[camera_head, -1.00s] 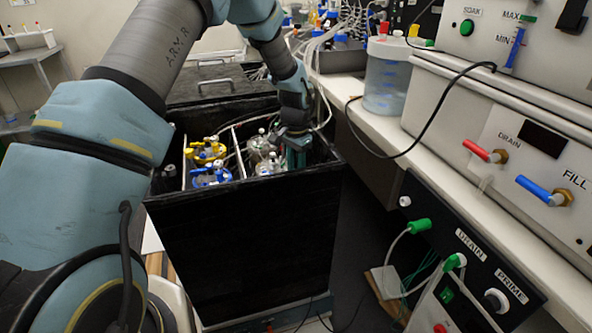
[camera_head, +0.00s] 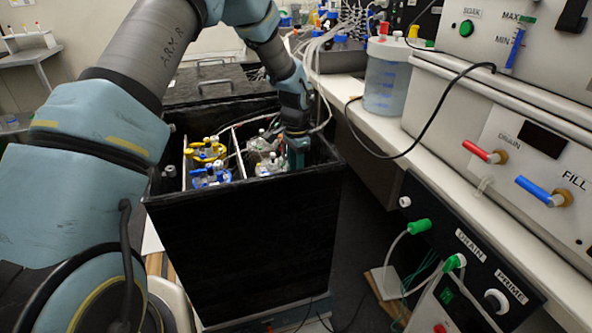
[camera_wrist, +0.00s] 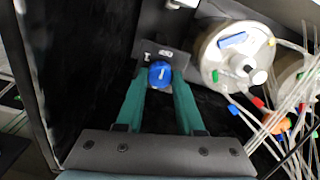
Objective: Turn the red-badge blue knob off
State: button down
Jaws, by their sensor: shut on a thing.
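A round blue knob (camera_wrist: 160,73) with a white mark sits on a dark plate (camera_wrist: 151,51) inside the black box, upper middle in the wrist view. I cannot make out a red badge. My gripper (camera_wrist: 160,77) has its two green fingers shut on the knob, one on each side. In the head view my gripper (camera_head: 297,155) reaches down into the right part of the black box (camera_head: 240,235), and the knob is hidden there.
A steel-lidded vessel (camera_wrist: 233,52) with tubes stands close right of the knob. The box wall (camera_wrist: 40,70) is at left. Yellow-topped (camera_head: 207,152) and blue-topped (camera_head: 210,176) vessels fill the left compartment. A bench (camera_head: 440,140) with equipment stands right.

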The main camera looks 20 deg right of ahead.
jog(key=c, duration=0.5)
grip_release()
jog(key=shift+c, duration=0.2)
jog(key=shift+r, duration=0.1)
notch_tip(320, 180, up, 11)
jog(key=b, duration=0.2)
jog(key=shift+f, duration=0.2)
